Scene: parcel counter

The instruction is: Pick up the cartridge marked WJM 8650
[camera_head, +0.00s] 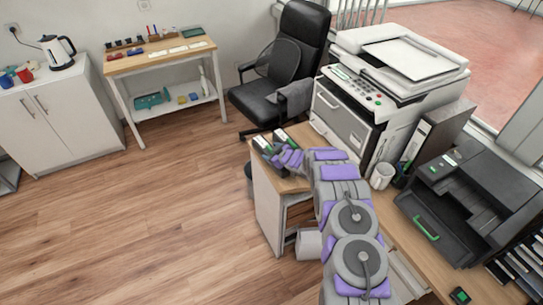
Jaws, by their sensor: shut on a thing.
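Dark cartridges with pale and green labels stand at the left end of the wooden counter; one (261,144) is at the corner and another (281,138) is just to its right. The labels are too small to read, so I cannot tell which is WJM 8650. My gripper (279,157), with purple and grey parts, is at these cartridges, above the counter end. It is shut on a cartridge, which is partly hidden by the fingers. I cannot tell whether this cartridge is clear of the counter.
A large white printer (345,110) stands behind my arm, with a white mug (382,176) beside it. A black printer (465,200) is at the right. A black office chair (285,70) stands beyond the counter. The wooden floor at left is clear.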

